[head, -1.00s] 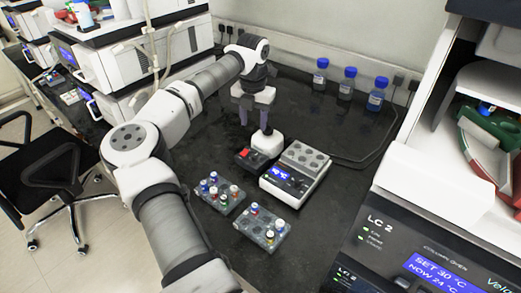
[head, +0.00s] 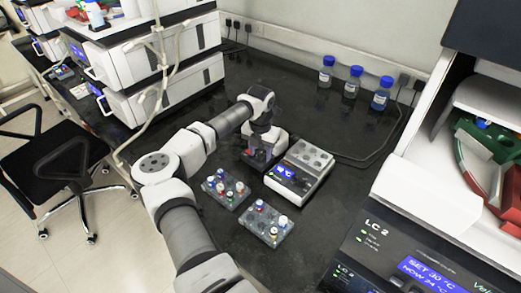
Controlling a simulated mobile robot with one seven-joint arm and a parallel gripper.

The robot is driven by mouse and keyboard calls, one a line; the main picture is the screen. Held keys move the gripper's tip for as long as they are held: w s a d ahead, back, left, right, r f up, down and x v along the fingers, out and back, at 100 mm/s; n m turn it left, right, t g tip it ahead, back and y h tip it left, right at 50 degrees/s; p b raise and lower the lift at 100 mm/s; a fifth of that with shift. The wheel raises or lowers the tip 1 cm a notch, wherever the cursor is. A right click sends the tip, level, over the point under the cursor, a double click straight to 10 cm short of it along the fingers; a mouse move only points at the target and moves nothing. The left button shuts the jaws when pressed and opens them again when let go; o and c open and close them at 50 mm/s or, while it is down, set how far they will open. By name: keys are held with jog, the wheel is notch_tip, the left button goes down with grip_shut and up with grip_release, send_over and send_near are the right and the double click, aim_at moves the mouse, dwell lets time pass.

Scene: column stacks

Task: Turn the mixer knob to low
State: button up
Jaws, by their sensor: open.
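The small mixer, a low white unit with a dark front panel (head: 254,162) and a red switch (head: 248,152), stands on the black bench left of a white heating block. My gripper (head: 260,158) is open, pointing down at the mixer's front part, with its fingers over or very near the panel. My gripper and wrist hide most of the mixer's top. The knob itself cannot be made out, and I cannot tell whether a finger touches it.
The heating block (head: 299,170) with a blue display stands close on the right. Two vial racks (head: 225,189) (head: 267,225) lie in front. Blue-capped bottles (head: 353,82) stand at the back wall. A large LC 2 instrument (head: 400,235) fills the right. The bench behind the mixer is clear.

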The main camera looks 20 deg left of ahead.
grip_shut()
jog(key=shift+n, duration=0.4)
jog(key=n+b, duration=0.1)
jog(key=n, duration=0.2)
jog(key=shift+n, duration=0.3)
jog(key=n+b, duration=0.1)
jog(key=n, duration=0.3)
jog(key=shift+w+n+b, duration=0.1)
jog(key=shift+n+b, duration=0.2)
jog(key=n+b, duration=0.1)
jog(key=n, duration=0.3)
jog(key=shift+n, duration=0.3)
jog(key=n+b, duration=0.1)
jog(key=n, duration=0.3)
jog(key=shift+r+b, duration=0.1)
jog(key=shift+b, duration=0.2)
jog(key=shift+n, duration=0.3)
